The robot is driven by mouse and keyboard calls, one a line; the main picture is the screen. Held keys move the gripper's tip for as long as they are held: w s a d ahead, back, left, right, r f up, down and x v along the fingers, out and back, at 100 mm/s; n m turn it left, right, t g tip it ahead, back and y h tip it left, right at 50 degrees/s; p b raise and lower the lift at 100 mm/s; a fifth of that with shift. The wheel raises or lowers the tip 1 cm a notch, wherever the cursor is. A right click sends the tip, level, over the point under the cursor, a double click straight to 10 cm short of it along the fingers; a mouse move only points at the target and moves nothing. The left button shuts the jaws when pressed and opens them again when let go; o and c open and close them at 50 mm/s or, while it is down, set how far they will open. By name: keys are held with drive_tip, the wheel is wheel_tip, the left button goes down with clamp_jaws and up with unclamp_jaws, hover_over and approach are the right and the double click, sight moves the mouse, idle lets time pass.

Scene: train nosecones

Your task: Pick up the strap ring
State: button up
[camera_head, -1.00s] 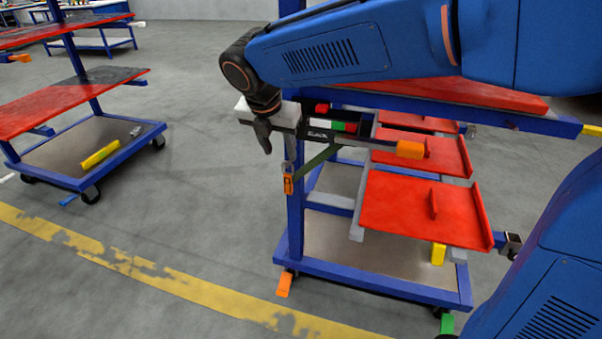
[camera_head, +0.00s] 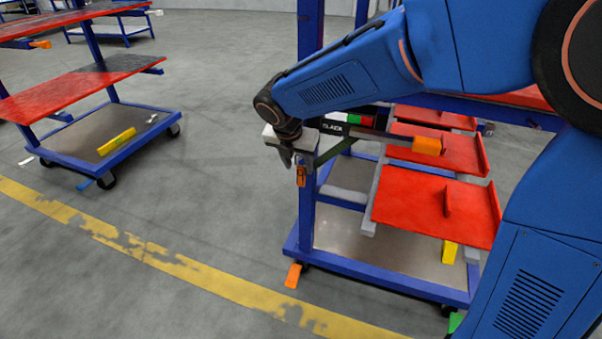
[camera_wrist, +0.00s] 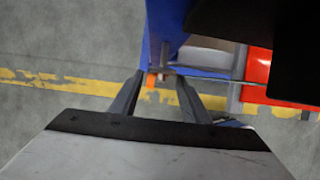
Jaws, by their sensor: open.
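An orange buckle-like piece (camera_head: 301,176) hangs at the end of a dark green strap (camera_head: 331,152) beside the blue post of the red-shelved cart. A ring is too small to make out clearly there. My gripper (camera_head: 292,157) is just above and to the left of the orange piece, fingers pointing down. In the wrist view, my gripper (camera_wrist: 160,78) has its two dark fingers apart, with nothing seen held. A small orange spot (camera_wrist: 151,80) shows between the fingertips; I cannot tell whether it is the strap piece or the orange part near the floor.
The cart has a blue base (camera_head: 385,276), red shelves (camera_head: 425,207) and an orange-ended bar (camera_head: 427,145) right of my gripper. An orange part (camera_head: 293,275) is near the floor. Another red-shelved cart (camera_head: 95,80) stands left. The floor between is clear.

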sight(300, 169)
drive_tip(key=x, duration=0.5)
drive_tip(key=shift+w+f, duration=0.1)
drive_tip(key=shift+f, duration=0.25)
drive_tip(key=shift+c, duration=0.3)
drive_tip(key=c, duration=0.9)
